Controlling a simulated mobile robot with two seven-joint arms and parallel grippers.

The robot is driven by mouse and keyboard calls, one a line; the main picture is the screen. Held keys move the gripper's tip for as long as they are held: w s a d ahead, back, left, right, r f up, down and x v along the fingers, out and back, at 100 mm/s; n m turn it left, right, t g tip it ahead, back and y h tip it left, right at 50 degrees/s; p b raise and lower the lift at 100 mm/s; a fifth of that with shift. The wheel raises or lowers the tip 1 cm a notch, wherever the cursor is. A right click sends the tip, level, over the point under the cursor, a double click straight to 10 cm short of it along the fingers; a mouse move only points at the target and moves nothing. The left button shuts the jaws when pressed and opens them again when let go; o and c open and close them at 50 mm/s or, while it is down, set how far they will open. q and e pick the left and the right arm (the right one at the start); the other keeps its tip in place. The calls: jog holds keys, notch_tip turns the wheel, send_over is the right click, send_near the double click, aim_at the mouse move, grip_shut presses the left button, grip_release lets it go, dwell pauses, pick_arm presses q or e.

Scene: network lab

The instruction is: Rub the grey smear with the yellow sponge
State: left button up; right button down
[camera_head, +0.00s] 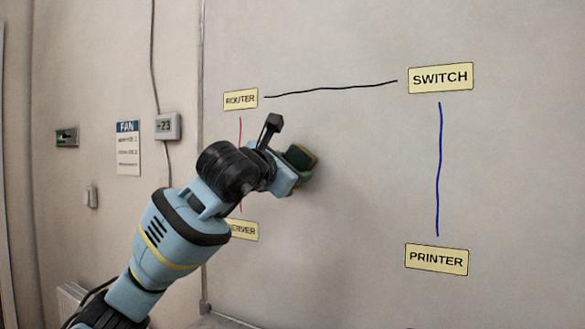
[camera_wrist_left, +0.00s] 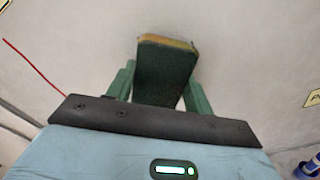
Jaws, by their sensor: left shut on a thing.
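My left gripper (camera_head: 290,176) is shut on the sponge (camera_head: 301,157), at the board's middle left. In the left wrist view the sponge (camera_wrist_left: 166,75) sits between the two green fingers of the gripper (camera_wrist_left: 160,92). Its dark green side faces the camera, with a thin yellow edge at the far end. The sponge is at or very close to the pale board (camera_head: 350,220); I cannot tell if it touches. I cannot make out the grey smear; a soft dark patch beside the sponge may be only shadow. My right gripper is not in view.
The board bears the labels ROUTER (camera_head: 240,99), SWITCH (camera_head: 440,78), PRINTER (camera_head: 436,259) and a partly hidden SERVER (camera_head: 244,230). Black, blue (camera_head: 439,170) and red (camera_head: 240,128) lines run between labels. A thermostat (camera_head: 167,126) and FAN sheet (camera_head: 128,150) hang left.

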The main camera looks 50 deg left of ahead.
pick_arm(q)
jog(key=shift+b+v, duration=0.45)
jog(key=shift+v, duration=2.45)
jog(key=shift+s, duration=0.15)
jog(key=v, duration=0.2)
jog(key=shift+s+d+r, duration=0.1)
jog(key=shift+s+d, duration=0.05)
jog(key=shift+s, duration=0.25)
jog(key=shift+w, duration=0.1)
